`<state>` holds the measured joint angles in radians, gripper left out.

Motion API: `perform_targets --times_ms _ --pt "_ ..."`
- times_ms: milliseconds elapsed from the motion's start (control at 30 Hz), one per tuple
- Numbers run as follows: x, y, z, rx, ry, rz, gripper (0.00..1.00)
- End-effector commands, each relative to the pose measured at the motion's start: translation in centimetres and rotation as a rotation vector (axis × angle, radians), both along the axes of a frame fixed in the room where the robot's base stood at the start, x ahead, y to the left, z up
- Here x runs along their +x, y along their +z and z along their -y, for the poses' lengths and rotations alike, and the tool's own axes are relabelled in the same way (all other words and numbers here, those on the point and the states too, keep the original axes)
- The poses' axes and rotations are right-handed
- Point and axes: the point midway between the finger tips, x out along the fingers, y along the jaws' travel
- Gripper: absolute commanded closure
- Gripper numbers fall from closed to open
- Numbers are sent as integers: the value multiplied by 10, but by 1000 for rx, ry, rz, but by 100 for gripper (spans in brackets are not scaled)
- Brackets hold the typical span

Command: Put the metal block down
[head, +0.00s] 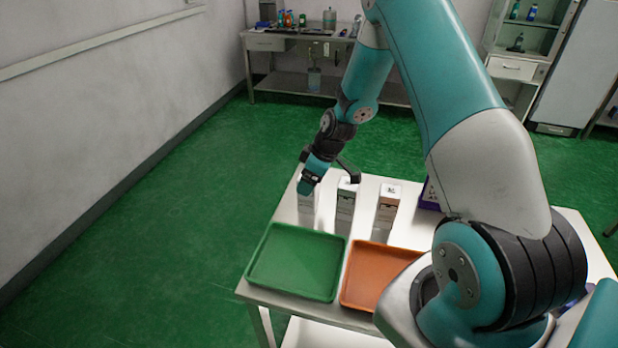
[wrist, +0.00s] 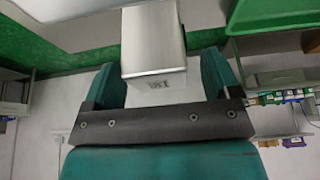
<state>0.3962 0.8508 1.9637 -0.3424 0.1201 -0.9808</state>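In the wrist view, the metal block (wrist: 153,45), plain silvery with a small dark code label on its near end, lies between the two teal fingers of my gripper (wrist: 165,82). My gripper (head: 328,182) looks spread open in the head view, low over the far left part of the white table (head: 408,236). A pale block (head: 306,208) stands directly below it, partly hidden by it; I take this for the metal block, and its base appears to be on the table.
A grey block (head: 345,207) and a block with a brownish face (head: 387,212) stand just to the right. A green tray (head: 296,262) and an orange tray (head: 375,272) lie in front. A purple item (head: 429,196) is partly hidden by my arm. A workbench (head: 300,38) stands behind.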

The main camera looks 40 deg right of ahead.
Motion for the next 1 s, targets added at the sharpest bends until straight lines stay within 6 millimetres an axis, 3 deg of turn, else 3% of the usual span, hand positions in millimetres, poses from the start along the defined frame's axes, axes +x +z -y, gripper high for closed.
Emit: perform_targets --times_ms 233,600,800,900,967,1000 --pt "-3 15 4 -1 -1 3 18" --pt "-27 86 23 -3 -2 6 18" --pt "-35 109 27 0 0 1 18" --pt "-38 122 11 9 6 -4 18" --pt "-44 137 -14 25 13 -19 18" --pt "-51 150 -38 39 18 -31 18"
